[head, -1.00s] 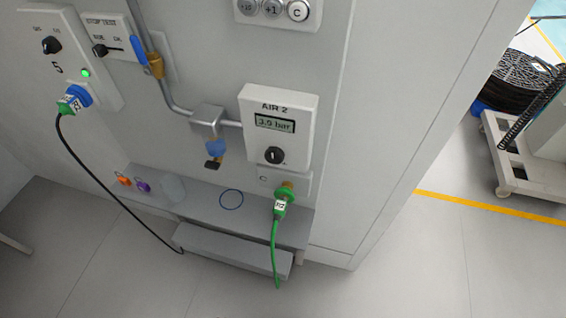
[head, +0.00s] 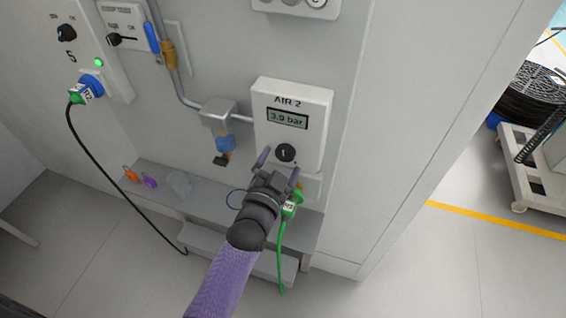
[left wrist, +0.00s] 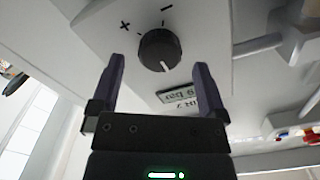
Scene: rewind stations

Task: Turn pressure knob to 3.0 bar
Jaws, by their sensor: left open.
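The pressure knob (head: 285,152) is a small black dial on the white AIR 2 box (head: 317,112). The display (head: 287,118) above it reads 3.9 bar. My left gripper (head: 277,165) is open and empty just below the knob, its two fingers pointing at the box. In the left wrist view the knob (left wrist: 160,50) lies between and beyond the fingertips (left wrist: 160,72), apart from them, with plus and minus marks beside it. The display (left wrist: 180,95) shows upside down there, partly hidden by a finger. My right gripper is not in view.
A green connector (head: 291,205) with a green hose sits just below the box, partly behind my gripper. A blue-handled valve (head: 225,143) is to the left. A grey shelf (head: 215,207) juts out below, with orange and purple tags.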

